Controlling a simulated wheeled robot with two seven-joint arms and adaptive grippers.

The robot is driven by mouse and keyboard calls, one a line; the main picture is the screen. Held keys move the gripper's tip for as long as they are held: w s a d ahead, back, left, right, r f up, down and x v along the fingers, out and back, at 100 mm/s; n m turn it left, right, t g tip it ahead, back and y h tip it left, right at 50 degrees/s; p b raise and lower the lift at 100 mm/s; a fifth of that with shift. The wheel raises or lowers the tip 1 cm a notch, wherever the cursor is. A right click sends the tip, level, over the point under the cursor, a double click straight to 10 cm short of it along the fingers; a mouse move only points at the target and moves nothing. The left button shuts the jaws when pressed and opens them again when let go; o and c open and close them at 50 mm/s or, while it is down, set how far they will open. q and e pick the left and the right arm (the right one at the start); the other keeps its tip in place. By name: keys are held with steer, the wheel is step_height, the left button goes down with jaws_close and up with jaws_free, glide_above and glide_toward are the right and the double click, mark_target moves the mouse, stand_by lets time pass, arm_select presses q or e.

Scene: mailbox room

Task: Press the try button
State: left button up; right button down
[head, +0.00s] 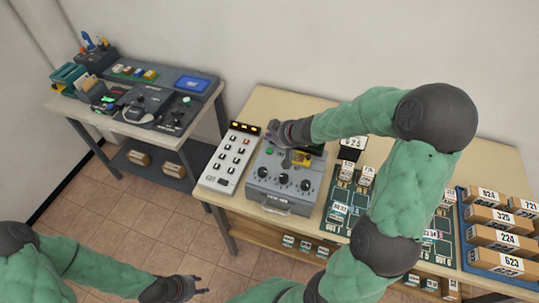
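A grey control box (284,183) with three black knobs, a front handle and a yellow part on top stands on the right table. A small green button (268,151) shows at its upper left. I cannot read which control is the try button. My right gripper (278,139) is over the back left of this box, close to the green button. Its arm and fingers hide part of the box top, and I cannot tell if it touches. My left gripper (200,285) is low at the bottom of the view, over the floor, with its fingertips apart and nothing between them.
A white switch panel (231,160) stands left of the box. Dark green trays with numbered small boxes (338,213) lie to its right, and a blue tray (465,238) holds cartons. A second table (60,104) with devices is at left.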

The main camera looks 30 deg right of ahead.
mark_target(270, 152)
step_height(270, 152, down, 3)
steer(key=b, duration=0.2)
steer(key=shift+f+b, duration=0.1)
steer(key=shift+b, duration=0.25)
steer(key=shift+f+b, duration=0.55)
steer(key=shift+f, duration=0.2)
stand_by(0.4)
steer(key=shift+f, duration=0.35)
steer(key=shift+f+b, duration=0.45)
stand_by(0.7)
steer(key=shift+r, duration=0.1)
steer(key=shift+r+p, duration=0.75)
steer(key=shift+p, duration=0.25)
